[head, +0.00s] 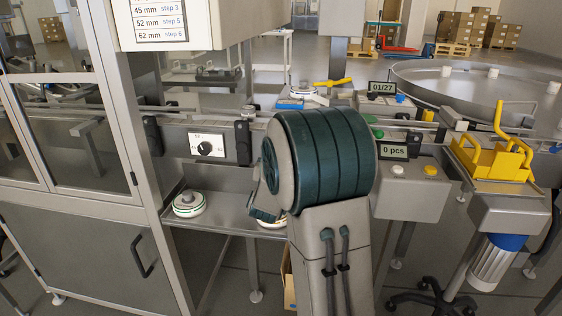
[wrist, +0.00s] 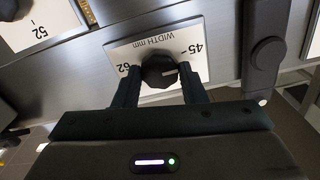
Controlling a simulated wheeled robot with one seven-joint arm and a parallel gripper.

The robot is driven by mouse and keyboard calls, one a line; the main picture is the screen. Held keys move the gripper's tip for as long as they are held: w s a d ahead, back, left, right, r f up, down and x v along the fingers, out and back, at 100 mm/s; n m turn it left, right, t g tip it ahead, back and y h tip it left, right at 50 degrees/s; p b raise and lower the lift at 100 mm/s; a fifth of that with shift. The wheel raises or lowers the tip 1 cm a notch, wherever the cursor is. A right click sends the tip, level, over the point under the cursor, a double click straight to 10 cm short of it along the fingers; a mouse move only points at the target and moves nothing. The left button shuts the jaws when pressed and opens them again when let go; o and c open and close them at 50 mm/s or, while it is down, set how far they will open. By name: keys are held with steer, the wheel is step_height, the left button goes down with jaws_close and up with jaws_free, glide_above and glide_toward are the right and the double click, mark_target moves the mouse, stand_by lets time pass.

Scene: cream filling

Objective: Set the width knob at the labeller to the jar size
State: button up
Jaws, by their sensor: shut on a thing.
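The width knob (wrist: 158,70) is dark and round, on a white plate (wrist: 122,50) marked WIDTH mm, seen upside down in the wrist view. Its light pointer line points to the right in that view, on the side of the 45 mark; 62 is on the left. My gripper (wrist: 160,82) has one finger on each side of the knob and is shut on it. In the head view my arm hides this knob and my fingertips. A white sign (head: 160,20) lists 45 mm step 3, 52 mm step 5 and 62 mm step 6.
Another dial (head: 205,148) is left of my arm, beside a black clamp (head: 242,142). A further plate marked 52 (wrist: 40,20) is at the wrist view's upper left. A white-and-green roll (head: 188,204) lies on the shelf below. Displays read 01/27 (head: 382,87) and 0 pcs (head: 394,151).

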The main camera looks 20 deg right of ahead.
steer(key=shift+n, duration=1.1)
steer(key=o, duration=1)
steer(key=p+v, duration=0.1)
steer(key=v, duration=1.3)
steer(key=shift+w, duration=0.1)
